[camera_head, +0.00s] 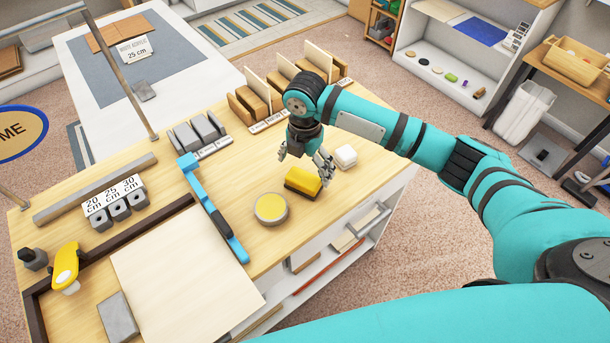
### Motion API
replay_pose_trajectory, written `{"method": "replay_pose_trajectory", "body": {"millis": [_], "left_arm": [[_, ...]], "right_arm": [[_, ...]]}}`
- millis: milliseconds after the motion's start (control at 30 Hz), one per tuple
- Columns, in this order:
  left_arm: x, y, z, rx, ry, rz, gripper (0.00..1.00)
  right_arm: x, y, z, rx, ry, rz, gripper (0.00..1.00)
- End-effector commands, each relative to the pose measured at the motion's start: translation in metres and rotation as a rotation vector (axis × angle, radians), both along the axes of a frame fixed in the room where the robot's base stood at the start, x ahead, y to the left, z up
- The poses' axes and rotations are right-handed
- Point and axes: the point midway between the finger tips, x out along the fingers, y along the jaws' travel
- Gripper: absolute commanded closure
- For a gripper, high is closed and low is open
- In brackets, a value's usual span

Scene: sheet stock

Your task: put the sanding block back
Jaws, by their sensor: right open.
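A yellow block with a dark lower side (303,181) lies on the wooden bench top, near its right edge; it looks like the sanding block. My right gripper (306,160) is just above and behind it, pointing down, with its fingers spread. Nothing shows between the fingers. Whether a finger touches the block cannot be told. My left gripper is not in view.
A round tin with a yellow top (270,208) stands left of the block, and a small white block (346,156) stands right. A blue bar tool (214,211), a pale sheet (185,270) and labelled racks of wooden pieces (248,104) take up other bench space.

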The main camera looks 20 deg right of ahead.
Motion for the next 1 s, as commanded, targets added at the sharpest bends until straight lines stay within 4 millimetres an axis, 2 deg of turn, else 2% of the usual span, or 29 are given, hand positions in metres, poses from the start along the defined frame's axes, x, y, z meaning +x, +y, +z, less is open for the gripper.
{"method": "replay_pose_trajectory", "body": {"millis": [200, 400, 1000], "left_arm": [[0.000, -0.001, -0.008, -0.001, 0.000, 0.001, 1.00], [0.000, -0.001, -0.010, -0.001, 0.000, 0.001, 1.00], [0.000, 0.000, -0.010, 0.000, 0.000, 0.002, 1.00]], "right_arm": [[0.000, 0.000, 0.045, 0.000, -0.004, 0.001, 0.00], [0.000, 0.000, 0.068, -0.001, -0.001, 0.001, 0.00], [-0.001, 0.001, 0.071, 0.001, 0.001, -0.001, 0.00]]}}
